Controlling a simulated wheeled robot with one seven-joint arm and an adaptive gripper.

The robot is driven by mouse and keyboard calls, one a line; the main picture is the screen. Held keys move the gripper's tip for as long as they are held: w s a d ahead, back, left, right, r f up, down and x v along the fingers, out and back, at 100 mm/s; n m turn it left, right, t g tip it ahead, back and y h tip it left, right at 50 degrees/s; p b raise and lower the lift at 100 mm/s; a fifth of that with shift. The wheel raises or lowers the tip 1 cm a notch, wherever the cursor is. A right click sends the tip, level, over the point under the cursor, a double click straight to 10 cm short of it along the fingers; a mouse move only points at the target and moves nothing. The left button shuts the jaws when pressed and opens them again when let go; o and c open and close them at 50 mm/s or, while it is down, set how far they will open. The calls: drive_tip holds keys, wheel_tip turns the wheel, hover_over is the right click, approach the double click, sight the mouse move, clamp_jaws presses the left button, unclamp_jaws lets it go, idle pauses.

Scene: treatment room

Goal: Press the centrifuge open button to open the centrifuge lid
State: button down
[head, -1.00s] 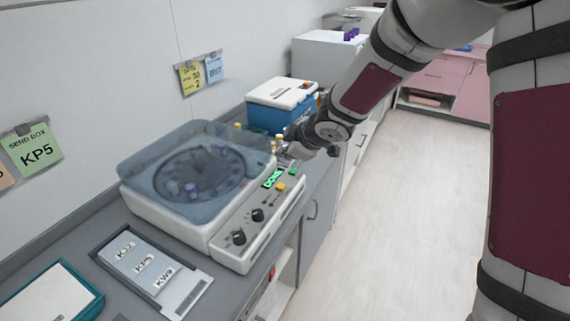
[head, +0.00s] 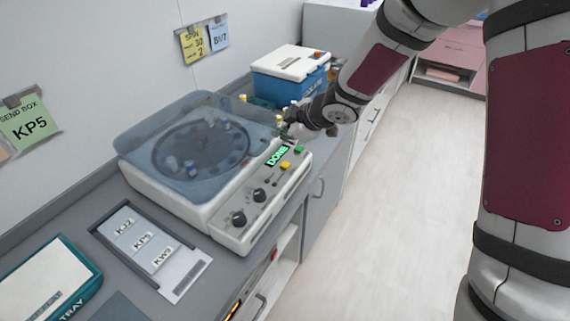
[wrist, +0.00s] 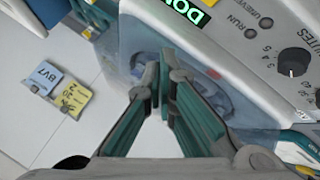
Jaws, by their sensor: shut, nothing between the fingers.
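The centrifuge (head: 180,200) is a white box on the grey counter. Its translucent blue lid (head: 165,165) lies down over the dark round rotor. The front panel has a lit green DONE display (head: 278,157), a yellow button (head: 285,165), a green button (head: 299,149) and dark knobs. In the wrist view the display (wrist: 188,10) is at the top. My gripper (head: 287,128) is at the panel's far end, beyond the green button. In the wrist view my gripper (wrist: 160,95) is shut and empty, its fingertips over the lid area. Contact cannot be told; no button shows there.
A blue box with a white lid (head: 290,65) stands behind the centrifuge. A label tray (head: 150,243) and a teal-edged tray (head: 50,275) lie in front on the counter. Notes hang on the wall, including a yellow one (head: 194,45). The floor on the right is clear.

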drive_tip(key=b, duration=0.5)
hover_over(284, 166)
drive_tip(key=shift+w+f, duration=0.15)
drive_tip(key=shift+f, duration=1.05)
drive_tip(key=shift+w+f, duration=0.15)
drive_tip(key=shift+f, duration=1)
drive_tip(key=shift+s+f+b, duration=0.2)
drive_tip(key=shift+f+b, duration=1.2)
drive_tip(key=shift+b, duration=0.1)
drive_tip(key=shift+f, duration=0.15)
drive_tip(key=shift+f+b, duration=0.3)
drive_tip(key=shift+b, duration=0.1)
drive_tip(key=shift+f+b, duration=0.5)
drive_tip(key=shift+r, duration=0.2)
drive_tip(key=shift+r+p, duration=0.8)
drive_tip(key=shift+p, duration=0.35)
